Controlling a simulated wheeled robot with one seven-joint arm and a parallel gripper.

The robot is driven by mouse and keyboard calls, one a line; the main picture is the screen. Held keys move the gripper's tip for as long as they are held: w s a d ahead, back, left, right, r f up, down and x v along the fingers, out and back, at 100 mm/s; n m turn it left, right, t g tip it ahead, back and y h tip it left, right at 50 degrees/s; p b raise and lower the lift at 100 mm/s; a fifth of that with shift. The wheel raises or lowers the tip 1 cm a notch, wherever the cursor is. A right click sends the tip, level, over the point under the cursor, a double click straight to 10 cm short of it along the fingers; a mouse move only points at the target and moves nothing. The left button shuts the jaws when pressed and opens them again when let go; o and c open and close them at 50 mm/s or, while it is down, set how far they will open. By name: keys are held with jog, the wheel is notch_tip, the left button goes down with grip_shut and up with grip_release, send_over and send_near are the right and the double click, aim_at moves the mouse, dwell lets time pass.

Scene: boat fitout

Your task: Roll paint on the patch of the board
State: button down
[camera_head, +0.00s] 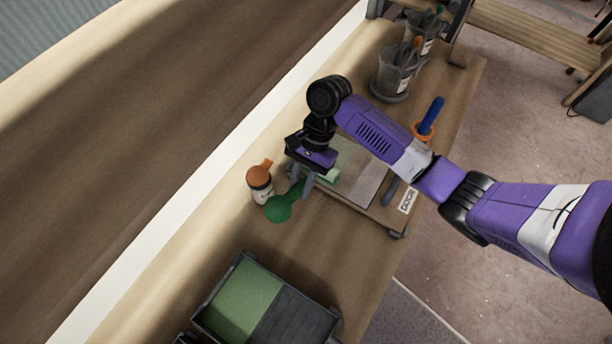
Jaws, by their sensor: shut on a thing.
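My gripper (302,186) is over the left edge of the board, fingers pointing down. It is shut on a green handled tool (280,208), whose rounded end sticks out to the lower left; I take this for the roller's handle. The board (388,217) lies on the bench with a grey patch (366,186) on it. A pale green area shows beside my gripper at the board's left; I cannot tell whether it is paint or the roller's sleeve. My gripper and arm hide part of the board. The paint tray (294,322) at the bottom has green paint (243,301) in its left half.
A bottle with an orange cap (262,186) stands close left of the green tool. A blue-handled tool (431,114) with an orange ring stands behind the board. Clear cups of tools (392,75) are at the back. Bare bench lies between board and tray.

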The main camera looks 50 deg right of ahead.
jog(key=shift+s+a, duration=0.2)
jog(key=shift+a, duration=0.65)
jog(key=shift+r, duration=0.1)
jog(key=shift+r, duration=0.65)
jog(key=s+d, duration=0.1)
jog(key=s, duration=0.7)
jog(key=shift+s+d+b, duration=0.35)
jog(key=shift+s, duration=0.05)
